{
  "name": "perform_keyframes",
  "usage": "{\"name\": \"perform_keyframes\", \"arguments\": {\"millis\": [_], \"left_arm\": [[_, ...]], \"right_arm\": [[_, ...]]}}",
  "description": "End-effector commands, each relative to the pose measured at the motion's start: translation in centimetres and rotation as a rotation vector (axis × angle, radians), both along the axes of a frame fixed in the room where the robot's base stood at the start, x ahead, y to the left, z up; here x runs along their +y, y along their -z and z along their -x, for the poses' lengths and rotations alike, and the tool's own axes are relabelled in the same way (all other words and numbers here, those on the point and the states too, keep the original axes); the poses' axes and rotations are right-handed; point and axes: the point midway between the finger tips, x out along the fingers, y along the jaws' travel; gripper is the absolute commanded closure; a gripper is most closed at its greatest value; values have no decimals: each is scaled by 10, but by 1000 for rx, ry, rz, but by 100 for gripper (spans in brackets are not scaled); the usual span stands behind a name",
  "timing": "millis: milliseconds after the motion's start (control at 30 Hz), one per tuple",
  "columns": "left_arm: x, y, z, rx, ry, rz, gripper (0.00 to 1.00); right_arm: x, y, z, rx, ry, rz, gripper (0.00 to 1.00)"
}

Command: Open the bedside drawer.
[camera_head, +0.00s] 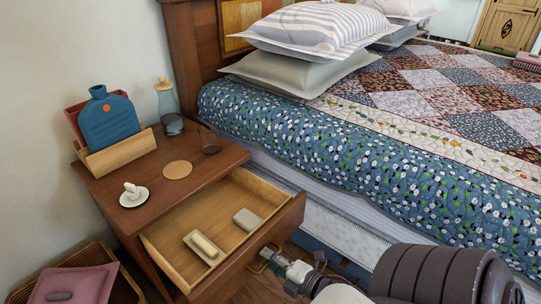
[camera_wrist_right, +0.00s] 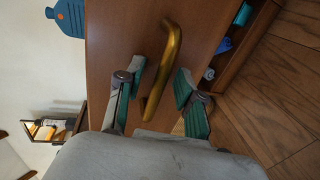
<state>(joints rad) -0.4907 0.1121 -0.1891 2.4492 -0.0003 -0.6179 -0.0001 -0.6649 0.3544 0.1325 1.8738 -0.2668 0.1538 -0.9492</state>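The bedside drawer (camera_head: 165,243) is pulled well out of the brown wooden nightstand (camera_head: 108,178). Two small blocks, one pale (camera_head: 204,247) and one greyish (camera_head: 247,219), lie inside it. The curved brass handle (camera_wrist_right: 172,62) is on the drawer front (camera_wrist_right: 120,38); in the head view the handle (camera_head: 258,264) shows at the front's lower side. My right gripper (camera_wrist_right: 160,75) is open, with one green-padded finger on each side of the handle. In the head view the right gripper (camera_head: 286,266) is just in front of the handle. My left gripper is not in view.
The bed (camera_head: 345,125) stands close on the right. A basket (camera_head: 124,290) is at lower left.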

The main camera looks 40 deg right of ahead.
Motion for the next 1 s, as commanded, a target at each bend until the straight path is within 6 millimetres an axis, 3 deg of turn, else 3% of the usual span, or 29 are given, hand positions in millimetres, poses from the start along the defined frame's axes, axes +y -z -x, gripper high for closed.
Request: {"name": "perform_keyframes", "arguments": {"millis": [267, 367, 700, 1000], "left_arm": [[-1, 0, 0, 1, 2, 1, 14], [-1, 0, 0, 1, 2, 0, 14], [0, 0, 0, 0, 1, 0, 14], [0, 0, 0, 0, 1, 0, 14]], "right_arm": [[-1, -1, 5, 1, 0, 0, 63], [-2, -3, 18, 2, 1, 0, 63], [-7, -18, 88, 4, 2, 0, 63], [-9, -25, 116, 1, 1, 0, 63]]}}
